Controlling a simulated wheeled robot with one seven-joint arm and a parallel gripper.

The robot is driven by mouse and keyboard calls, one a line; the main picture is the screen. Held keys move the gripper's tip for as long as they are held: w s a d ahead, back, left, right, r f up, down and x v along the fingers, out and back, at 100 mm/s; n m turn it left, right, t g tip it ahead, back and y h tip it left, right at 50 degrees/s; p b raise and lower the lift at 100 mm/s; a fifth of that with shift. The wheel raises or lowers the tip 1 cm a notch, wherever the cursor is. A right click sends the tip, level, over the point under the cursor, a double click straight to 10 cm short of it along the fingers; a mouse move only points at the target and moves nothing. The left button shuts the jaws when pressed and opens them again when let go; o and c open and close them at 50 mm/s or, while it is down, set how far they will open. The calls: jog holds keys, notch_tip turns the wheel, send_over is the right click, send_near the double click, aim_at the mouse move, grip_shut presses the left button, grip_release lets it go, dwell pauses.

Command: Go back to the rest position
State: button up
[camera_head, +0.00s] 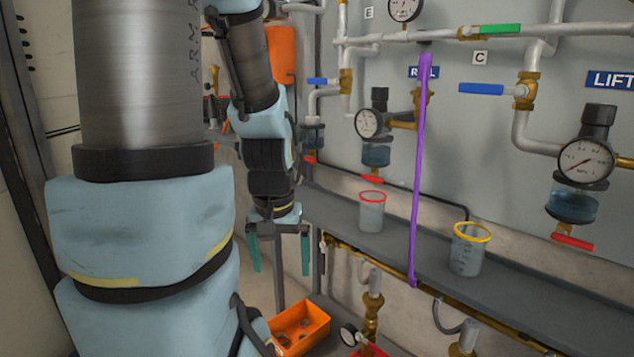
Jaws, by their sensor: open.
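My gripper (279,254) hangs pointing down left of centre, its two teal fingers spread apart with nothing between them.
A grey shelf (395,258) carries a red-rimmed beaker (372,212) and a yellow-rimmed beaker (469,250). A long purple lever (418,170) hangs before the pipe panel. Gauges (586,160) and valves line the panel. An orange bin (318,327) with small parts stands below.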

notch_tip(320, 180, up, 27)
jog(key=p, duration=2.6)
jog(key=shift+f, duration=0.1)
